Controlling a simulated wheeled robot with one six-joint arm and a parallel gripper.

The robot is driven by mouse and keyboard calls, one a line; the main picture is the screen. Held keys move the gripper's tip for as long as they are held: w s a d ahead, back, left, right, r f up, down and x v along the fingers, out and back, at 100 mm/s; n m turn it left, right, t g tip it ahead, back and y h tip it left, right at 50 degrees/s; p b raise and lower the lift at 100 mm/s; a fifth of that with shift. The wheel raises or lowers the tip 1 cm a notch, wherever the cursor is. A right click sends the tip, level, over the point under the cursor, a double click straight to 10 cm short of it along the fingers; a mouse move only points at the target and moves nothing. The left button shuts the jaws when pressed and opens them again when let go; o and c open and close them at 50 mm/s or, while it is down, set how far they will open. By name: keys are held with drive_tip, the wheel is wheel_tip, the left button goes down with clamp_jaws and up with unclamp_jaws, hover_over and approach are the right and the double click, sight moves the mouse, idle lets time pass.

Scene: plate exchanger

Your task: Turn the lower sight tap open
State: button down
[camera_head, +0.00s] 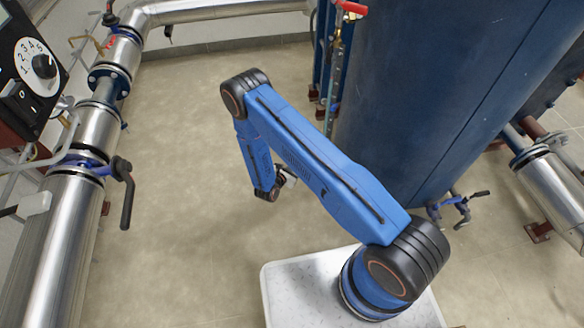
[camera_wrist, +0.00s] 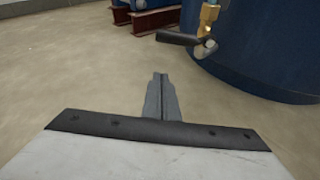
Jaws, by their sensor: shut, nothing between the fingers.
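A brass tap (camera_wrist: 207,20) with a dark lever (camera_wrist: 178,38) shows at the top of the wrist view, in front of the blue tank. The lever points left, roughly level. It looks like the lower sight tap, but I cannot be sure. A sight gauge (camera_head: 336,70) with a red handle (camera_head: 350,7) at its top stands beside the tank in the head view; its lower end is hard to make out there. My gripper (camera_wrist: 160,76) is shut and empty, below and left of the lever in the wrist view, and apart from it. It shows small in the head view (camera_head: 289,176).
The big blue tank (camera_head: 430,100) stands right of my arm. Red-brown steel feet (camera_wrist: 155,20) stand behind the tap. Another black-levered valve (camera_head: 457,206) is low on the tank. Silver pipes with a black lever (camera_head: 126,190) run along the left. Floor between is clear.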

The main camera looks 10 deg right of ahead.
drive_tip(key=shift+w+d+r, duration=1.15)
drive_tip(key=shift+d+r, duration=0.2)
drive_tip(key=shift+d, duration=0.1)
drive_tip(key=shift+a, duration=0.1)
